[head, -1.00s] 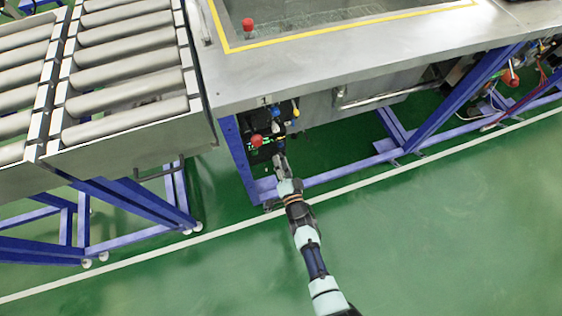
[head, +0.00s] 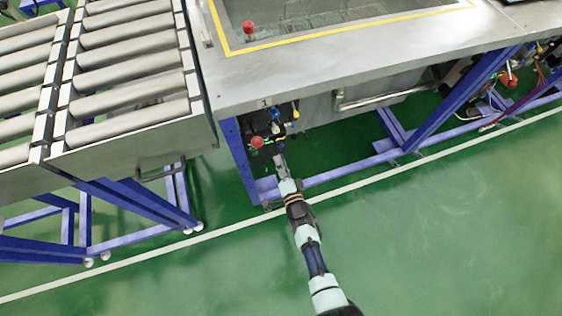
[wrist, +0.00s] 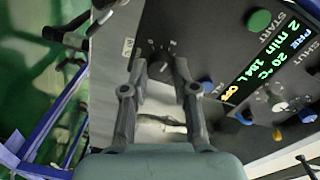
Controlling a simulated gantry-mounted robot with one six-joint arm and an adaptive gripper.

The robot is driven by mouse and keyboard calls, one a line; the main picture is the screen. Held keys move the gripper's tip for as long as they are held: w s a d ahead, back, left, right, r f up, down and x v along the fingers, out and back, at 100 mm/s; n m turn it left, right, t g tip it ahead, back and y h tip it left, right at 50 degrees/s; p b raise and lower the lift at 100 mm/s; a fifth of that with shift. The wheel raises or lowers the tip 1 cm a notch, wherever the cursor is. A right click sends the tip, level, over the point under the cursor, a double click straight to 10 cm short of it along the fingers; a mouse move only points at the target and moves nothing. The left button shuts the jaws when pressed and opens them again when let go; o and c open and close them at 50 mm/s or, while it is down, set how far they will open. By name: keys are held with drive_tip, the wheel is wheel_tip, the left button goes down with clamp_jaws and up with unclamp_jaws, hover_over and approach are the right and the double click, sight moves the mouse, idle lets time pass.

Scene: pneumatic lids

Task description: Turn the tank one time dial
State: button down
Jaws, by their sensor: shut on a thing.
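In the wrist view, a dark control panel (wrist: 213,35) stands tilted in the picture. A small dark dial (wrist: 160,62) with white marks around it sits on the panel between my fingertips. My gripper (wrist: 160,70) is shut on this dial, one finger on each side. No label naming the dial is readable. In the head view, my gripper (head: 280,161) reaches to the dark panel area under the metal table's near left corner, and the dial is too small to make out there.
A lit display (wrist: 268,66) reads about 20 °C, 2 min and 104 L. A green button (wrist: 259,20) and several blue buttons surround it. A blue table leg (head: 240,160) stands left of my gripper, a roller conveyor (head: 125,80) further left. The green floor in front is open.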

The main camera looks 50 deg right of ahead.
drive_tip(key=c, duration=0.9)
unclamp_jaws()
drive_tip(key=v, duration=1.2)
